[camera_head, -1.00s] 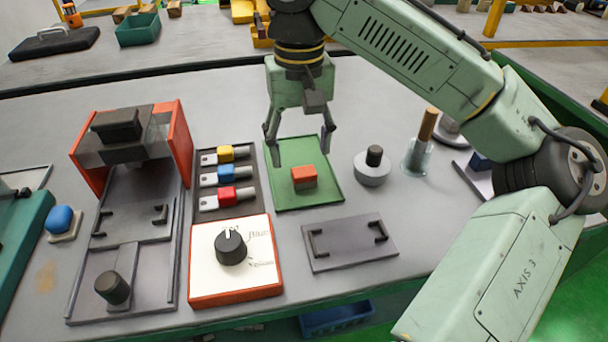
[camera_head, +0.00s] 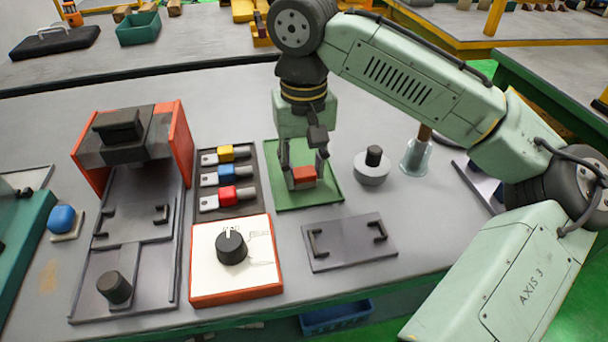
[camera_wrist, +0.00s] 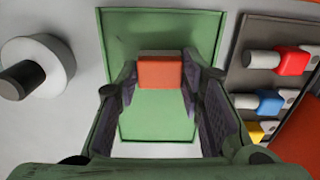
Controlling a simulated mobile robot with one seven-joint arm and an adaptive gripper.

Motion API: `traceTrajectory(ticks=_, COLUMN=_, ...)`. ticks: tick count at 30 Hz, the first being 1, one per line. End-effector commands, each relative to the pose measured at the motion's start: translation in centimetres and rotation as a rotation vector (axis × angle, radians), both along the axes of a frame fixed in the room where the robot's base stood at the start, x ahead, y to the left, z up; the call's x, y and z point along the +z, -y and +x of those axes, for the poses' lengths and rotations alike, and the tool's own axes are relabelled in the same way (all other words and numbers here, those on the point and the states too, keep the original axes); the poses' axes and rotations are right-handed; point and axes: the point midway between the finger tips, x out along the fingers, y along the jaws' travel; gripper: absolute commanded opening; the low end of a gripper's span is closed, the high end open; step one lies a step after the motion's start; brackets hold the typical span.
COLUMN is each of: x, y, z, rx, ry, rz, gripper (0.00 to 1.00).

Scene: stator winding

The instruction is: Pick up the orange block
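The orange block (camera_head: 304,174) sits on the green tray (camera_head: 327,196) in the head view. It also shows in the wrist view (camera_wrist: 160,74), near the far part of the tray (camera_wrist: 155,119). My gripper (camera_head: 304,176) is low over the tray with one finger on each side of the block. In the wrist view my gripper (camera_wrist: 160,78) is open, with the block between the fingertips. The gaps beside the block look narrow, and I cannot tell whether either finger touches it.
Left of the tray is a rack (camera_head: 253,176) with yellow, blue and red connectors, with a knob box (camera_head: 260,267) in front. A round grey part (camera_head: 371,173) stands at right. A flat plate with two handles (camera_head: 350,245) lies in front.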

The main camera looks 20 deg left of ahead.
Motion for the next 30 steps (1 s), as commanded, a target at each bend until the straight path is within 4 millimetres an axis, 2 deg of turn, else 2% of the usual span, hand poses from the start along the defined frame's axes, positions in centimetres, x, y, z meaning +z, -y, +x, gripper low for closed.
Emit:
traceTrajectory(ticks=11, x=0.0, y=0.0, z=0.0, rx=0.000, ry=0.000, rz=0.000, gripper=0.06)
traceTrajectory(ticks=20, x=0.3, y=0.0, z=0.0, rx=0.000, ry=0.000, rz=0.000, gripper=0.06)
traceTrajectory(ticks=26, x=2.3, y=0.0, z=0.1, rx=-0.001, ry=0.002, rz=0.001, gripper=0.06)
traceTrajectory(ticks=30, x=5.2, y=-0.1, z=0.1, rx=-0.001, ry=0.003, rz=0.001, gripper=0.06)
